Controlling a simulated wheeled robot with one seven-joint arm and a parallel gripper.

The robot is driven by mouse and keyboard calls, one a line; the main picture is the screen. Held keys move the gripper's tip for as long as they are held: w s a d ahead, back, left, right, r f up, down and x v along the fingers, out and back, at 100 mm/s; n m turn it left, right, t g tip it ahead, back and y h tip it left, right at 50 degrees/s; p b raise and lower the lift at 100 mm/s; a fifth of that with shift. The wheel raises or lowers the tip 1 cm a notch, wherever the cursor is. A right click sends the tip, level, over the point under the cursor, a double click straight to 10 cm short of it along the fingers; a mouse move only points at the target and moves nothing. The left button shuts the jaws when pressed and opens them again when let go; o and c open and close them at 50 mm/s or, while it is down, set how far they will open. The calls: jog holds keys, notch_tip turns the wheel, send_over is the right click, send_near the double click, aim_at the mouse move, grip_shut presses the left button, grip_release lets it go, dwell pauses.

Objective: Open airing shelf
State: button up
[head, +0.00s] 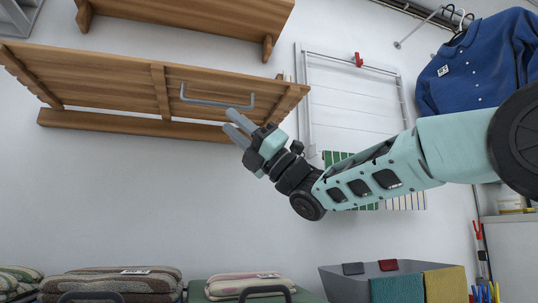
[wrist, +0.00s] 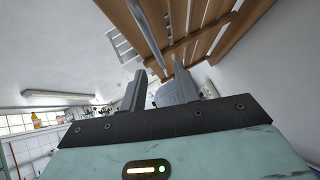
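The airing shelf (head: 120,88) is a wooden slatted panel on the wall at the upper left of the head view, seen from below. A grey metal bar handle (head: 218,104) sits along its front toward the right end. My gripper (head: 228,120) is just below the handle's right part, fingers apart and pointing up-left. In the wrist view the fingers (wrist: 160,80) are spread with nothing gripped; the handle (wrist: 147,35) runs toward the gap between them, and the slats (wrist: 205,35) lie beyond. I cannot tell whether the fingers touch the handle.
Another wooden shelf (head: 190,14) is above. A white wall rack (head: 350,100) with a red clip and a hanging blue shirt (head: 480,62) are to the right. Folded textiles (head: 110,280) and a grey bin (head: 345,287) stand below. The wall space under the shelf is clear.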

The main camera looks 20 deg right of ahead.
jog(key=p+v, duration=0.1)
jog(key=v, duration=0.9)
jog(key=shift+d+f, duration=0.1)
